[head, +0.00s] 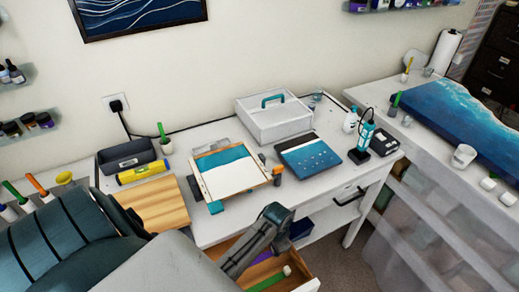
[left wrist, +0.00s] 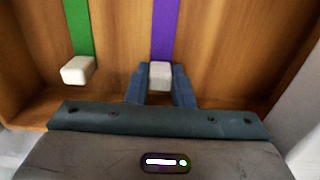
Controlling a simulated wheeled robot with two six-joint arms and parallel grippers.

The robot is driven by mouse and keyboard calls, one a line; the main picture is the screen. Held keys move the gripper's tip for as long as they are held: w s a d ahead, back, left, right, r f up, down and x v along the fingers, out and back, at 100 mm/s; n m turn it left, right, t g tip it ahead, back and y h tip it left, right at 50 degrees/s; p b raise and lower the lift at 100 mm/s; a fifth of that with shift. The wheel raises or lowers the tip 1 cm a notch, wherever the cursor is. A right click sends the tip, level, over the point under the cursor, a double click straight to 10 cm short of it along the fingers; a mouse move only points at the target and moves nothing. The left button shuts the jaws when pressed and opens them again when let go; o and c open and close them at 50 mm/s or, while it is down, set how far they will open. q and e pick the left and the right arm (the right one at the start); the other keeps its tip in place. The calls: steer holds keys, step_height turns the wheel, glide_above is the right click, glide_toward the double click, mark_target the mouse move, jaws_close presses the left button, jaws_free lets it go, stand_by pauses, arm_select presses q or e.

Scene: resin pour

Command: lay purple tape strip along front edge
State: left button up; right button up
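The purple tape strip (left wrist: 164,30) lies in the open wooden drawer, with a white block (left wrist: 160,74) at its near end. My left gripper (left wrist: 160,82) reaches down into the drawer, its two fingers tight against both sides of that block. In the head view a bit of the purple strip (head: 262,257) shows behind my left arm; its block is hidden there. My right gripper is in neither view. The resin panel in a wooden frame (head: 228,171) lies on the white desk, half white and half teal, with a teal strip at its near left corner.
A green strip (left wrist: 78,28) with its own white block lies beside the purple one. On the desk stand a white box (head: 273,118), a dark blue panel (head: 308,155), a yellow level (head: 143,172) and a wooden board (head: 158,203). The drawer walls surround the gripper closely.

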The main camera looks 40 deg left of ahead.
arm_select(q)
steer(key=shift+c, duration=1.2)
steer(key=shift+r+p, duration=0.75)
steer(key=shift+r, duration=0.3)
steer(key=shift+r, duration=2.95)
steer(key=shift+s, duration=0.1)
